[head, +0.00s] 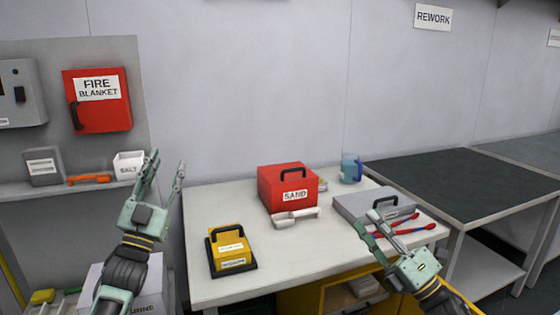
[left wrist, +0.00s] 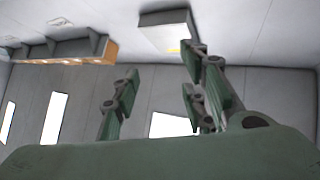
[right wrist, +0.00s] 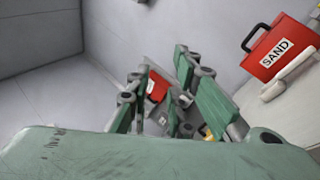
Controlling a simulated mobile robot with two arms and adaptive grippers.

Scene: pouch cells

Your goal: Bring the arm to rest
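My left gripper (head: 168,163) is raised at the left of the head view, in front of the wall panel and left of the white table. Its fingers are spread and nothing is between them; the left wrist view shows the same gap (left wrist: 155,85). My right gripper (head: 366,218) is at the right part of the white table, in front of the grey case (head: 372,204) and close to the red-and-blue handled tool (head: 415,229). Its fingers stand apart with nothing held, as the right wrist view (right wrist: 158,75) also shows. Whether it touches the case cannot be told.
The white table (head: 335,235) holds a red sand box (head: 274,190), a white scoop (head: 290,221), a yellow box (head: 231,247) and a blue mug (head: 351,168). A dark-topped bench (head: 460,180) stands right. A red fire blanket box (head: 104,115) hangs left.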

